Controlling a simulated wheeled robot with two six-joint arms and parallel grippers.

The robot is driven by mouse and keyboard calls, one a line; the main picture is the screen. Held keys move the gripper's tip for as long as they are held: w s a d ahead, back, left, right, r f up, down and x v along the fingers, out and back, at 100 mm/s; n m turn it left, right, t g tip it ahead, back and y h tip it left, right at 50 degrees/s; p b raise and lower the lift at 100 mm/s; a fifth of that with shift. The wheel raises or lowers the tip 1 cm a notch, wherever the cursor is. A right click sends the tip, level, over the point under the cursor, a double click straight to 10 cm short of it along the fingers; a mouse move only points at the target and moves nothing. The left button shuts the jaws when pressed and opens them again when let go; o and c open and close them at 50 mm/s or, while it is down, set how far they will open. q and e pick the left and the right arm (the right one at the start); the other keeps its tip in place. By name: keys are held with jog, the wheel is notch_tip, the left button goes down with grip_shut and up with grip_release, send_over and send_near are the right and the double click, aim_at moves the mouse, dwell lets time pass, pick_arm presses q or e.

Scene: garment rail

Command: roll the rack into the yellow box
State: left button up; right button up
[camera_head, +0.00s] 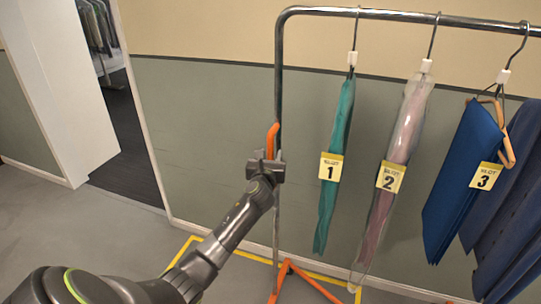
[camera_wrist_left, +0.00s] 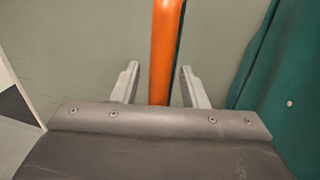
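The garment rack has a chrome frame (camera_head: 279,75) with an orange handle (camera_head: 272,138) on its left upright and an orange foot (camera_head: 283,272) on the floor. The yellow box is a taped outline (camera_head: 250,256) on the floor, partly hidden by my arm; the foot overlaps its line in the picture. My left gripper (camera_head: 267,168) is at the lower part of the handle. In the left wrist view its fingers (camera_wrist_left: 160,78) are open, one on each side of the orange handle (camera_wrist_left: 165,45), with gaps visible on both sides. My right gripper is not in view.
Garments tagged 1 (camera_head: 326,190), 2 (camera_head: 391,175) and 3 (camera_head: 460,180) hang from the rail, with more dark blue cloth at right. A grey-green wall (camera_head: 210,120) stands behind. A doorway with a dark floor (camera_head: 125,145) opens at left; grey floor is clear there.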

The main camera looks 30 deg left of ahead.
pick_arm(q)
jog(key=shift+w+a, duration=0.15)
jog(key=shift+w, duration=0.15)
grip_shut()
dwell(0.3)
